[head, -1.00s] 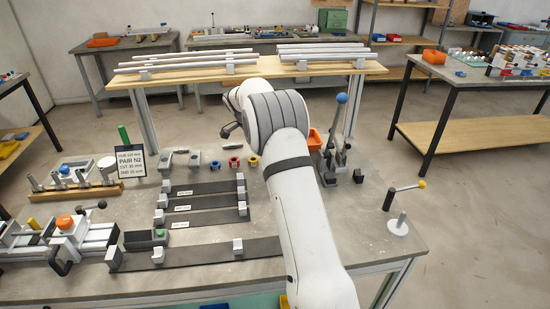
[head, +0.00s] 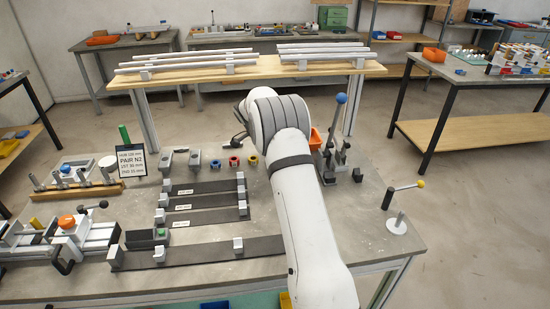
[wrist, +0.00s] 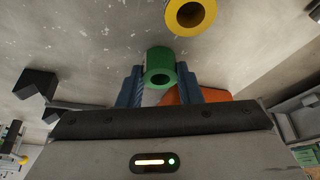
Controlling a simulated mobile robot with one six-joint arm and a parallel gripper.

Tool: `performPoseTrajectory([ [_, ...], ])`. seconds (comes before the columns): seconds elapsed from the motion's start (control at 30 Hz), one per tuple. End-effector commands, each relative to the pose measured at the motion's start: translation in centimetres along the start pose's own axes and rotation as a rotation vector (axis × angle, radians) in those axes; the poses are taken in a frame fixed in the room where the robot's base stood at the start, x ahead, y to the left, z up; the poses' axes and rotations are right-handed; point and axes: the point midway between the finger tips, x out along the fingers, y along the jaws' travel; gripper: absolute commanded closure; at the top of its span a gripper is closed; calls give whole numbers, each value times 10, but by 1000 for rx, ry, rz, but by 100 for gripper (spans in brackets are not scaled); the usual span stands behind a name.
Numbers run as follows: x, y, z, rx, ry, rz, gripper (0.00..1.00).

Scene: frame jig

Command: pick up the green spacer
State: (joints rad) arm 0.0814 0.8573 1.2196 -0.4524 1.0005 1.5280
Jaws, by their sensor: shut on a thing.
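The green spacer (wrist: 159,68), a short ring with a hole through it, is between the two blue fingers in the wrist view. My gripper (wrist: 160,85) is shut on it, one finger on each side. I cannot tell whether the spacer touches the bench or is held above it. In the head view my white arm hides the gripper and the green spacer.
A yellow spacer (wrist: 190,15) lies close by; it also shows in the head view (head: 253,161), beside a red spacer (head: 234,162). An orange bin (head: 315,139) and an upright lever with a blue knob (head: 341,98) stand right of my arm.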

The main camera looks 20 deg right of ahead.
Motion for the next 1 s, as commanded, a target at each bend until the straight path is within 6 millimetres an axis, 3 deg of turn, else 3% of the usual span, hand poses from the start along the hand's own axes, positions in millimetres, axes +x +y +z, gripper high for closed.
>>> performPoseTrajectory([
  [0.23, 0, 0, 0, 0, 0, 0, 91],
  [0.57, -3, 0, -2, 1, 0, 0, 91],
  [0.87, -33, 0, -14, 2, 1, -3, 91],
  [1.0, -42, 0, 15, -4, 0, -1, 91],
])
